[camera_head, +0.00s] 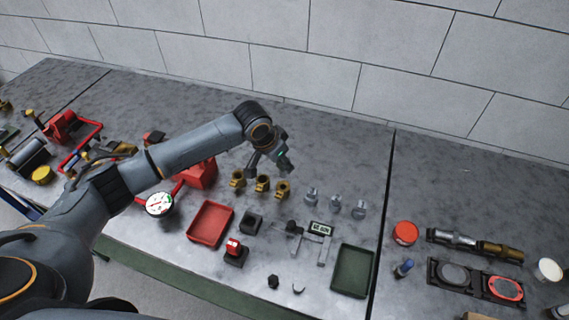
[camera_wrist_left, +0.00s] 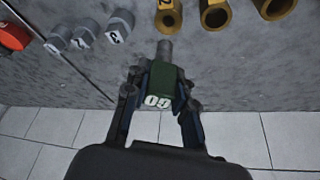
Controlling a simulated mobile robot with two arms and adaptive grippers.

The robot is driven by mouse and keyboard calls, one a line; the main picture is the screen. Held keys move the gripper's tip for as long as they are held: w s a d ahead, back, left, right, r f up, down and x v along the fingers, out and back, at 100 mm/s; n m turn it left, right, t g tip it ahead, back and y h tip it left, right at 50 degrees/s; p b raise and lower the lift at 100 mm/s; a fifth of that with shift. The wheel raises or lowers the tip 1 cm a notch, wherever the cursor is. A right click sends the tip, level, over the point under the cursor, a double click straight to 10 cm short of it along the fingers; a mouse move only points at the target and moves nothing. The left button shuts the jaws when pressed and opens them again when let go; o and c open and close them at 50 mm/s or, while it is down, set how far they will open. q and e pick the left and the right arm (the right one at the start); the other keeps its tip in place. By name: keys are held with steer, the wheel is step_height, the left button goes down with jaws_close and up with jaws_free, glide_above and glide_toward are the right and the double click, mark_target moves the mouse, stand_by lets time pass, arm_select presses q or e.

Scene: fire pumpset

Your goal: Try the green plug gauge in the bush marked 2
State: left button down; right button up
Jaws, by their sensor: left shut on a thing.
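The green plug gauge (camera_wrist_left: 163,82) is in the jaws of my left gripper (camera_wrist_left: 162,95), which is shut on its green body. White GO lettering shows on the body, and its grey pin (camera_wrist_left: 165,49) points away from the gripper. The brass bush marked 2 (camera_wrist_left: 168,17) lies just beyond the pin tip in the wrist view, with a gap seen between them. In the head view that bush (camera_head: 282,190) is the rightmost brass one, and my left gripper (camera_head: 284,166) is above and behind it. The gauge is not clear in the head view. My right gripper is not in view.
Two more brass bushes (camera_head: 237,179) (camera_head: 262,184) stand to the left and several grey pieces (camera_head: 335,204) to the right. In front are a red tray (camera_head: 193,233), a dark green tray (camera_head: 337,284) and a caliper (camera_head: 325,248). The bench behind is clear to the wall.

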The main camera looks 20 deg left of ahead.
mark_target(282, 193)
arm_select(q)
steer(key=shift+r+p, duration=0.2)
steer(key=shift+p, duration=0.4)
steer(key=shift+f+b, duration=0.5)
steer(key=shift+f, duration=0.4)
steer(key=shift+f+b, duration=0.5)
steer(key=shift+f, duration=1)
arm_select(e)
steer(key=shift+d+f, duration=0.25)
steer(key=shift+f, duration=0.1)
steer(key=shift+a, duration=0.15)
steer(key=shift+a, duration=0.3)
arm_select(q)
steer(key=shift+p, duration=0.35)
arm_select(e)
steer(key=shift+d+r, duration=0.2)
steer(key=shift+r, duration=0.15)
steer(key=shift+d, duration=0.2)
